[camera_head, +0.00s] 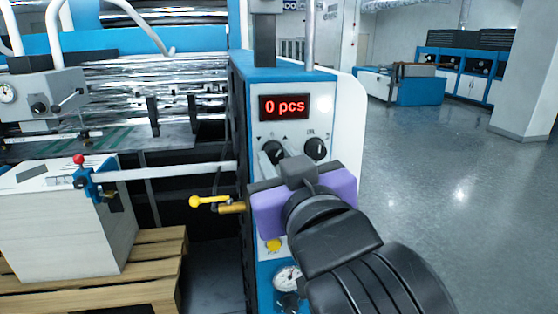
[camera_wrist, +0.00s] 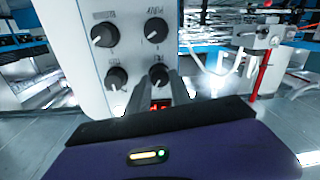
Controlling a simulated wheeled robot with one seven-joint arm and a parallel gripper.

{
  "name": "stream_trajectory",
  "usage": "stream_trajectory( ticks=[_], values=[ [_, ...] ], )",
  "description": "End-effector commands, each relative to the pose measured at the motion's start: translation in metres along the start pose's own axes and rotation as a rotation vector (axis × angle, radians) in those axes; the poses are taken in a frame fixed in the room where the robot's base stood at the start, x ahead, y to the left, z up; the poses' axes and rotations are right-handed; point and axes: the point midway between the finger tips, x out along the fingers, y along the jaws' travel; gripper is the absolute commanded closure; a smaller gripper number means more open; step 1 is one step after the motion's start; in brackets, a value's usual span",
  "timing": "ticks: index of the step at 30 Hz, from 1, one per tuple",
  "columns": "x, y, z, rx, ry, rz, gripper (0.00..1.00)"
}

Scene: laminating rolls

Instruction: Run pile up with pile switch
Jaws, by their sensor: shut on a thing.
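The control panel (camera_head: 330,110) has a red display (camera_head: 284,107) reading "0 pcs". Below it are two black knobs, an upper left one (camera_head: 272,152) and an upper right one (camera_head: 316,149). My gripper (camera_wrist: 168,92) reaches the panel, its fingers shut on the upper left knob (camera_wrist: 158,75), which sits nearest the display in the wrist view. The knob's small label is not clearly readable. The purple gripper body hides the panel's lower knobs in the head view. A white paper pile (camera_head: 65,235) stands at the left.
The pile rests on a wooden pallet (camera_head: 150,262). A yellow-handled lever (camera_head: 210,201) sticks out left of the panel. A yellow button (camera_head: 273,245) and a gauge (camera_head: 287,278) are below my gripper. Open grey floor (camera_head: 450,210) lies to the right.

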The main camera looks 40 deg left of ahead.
Motion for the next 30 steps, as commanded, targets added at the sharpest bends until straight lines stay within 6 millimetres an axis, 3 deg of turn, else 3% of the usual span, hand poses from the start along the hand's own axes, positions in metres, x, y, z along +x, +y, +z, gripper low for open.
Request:
stream_trajectory(
  ticks=[18, 30],
  values=[
    [-0.0001, -0.0012, -0.0002, -0.482, -0.027, 0.0, 1.0],
    [-0.0001, -0.002, -0.0002, -0.612, -0.035, -0.001, 1.0]
  ],
)
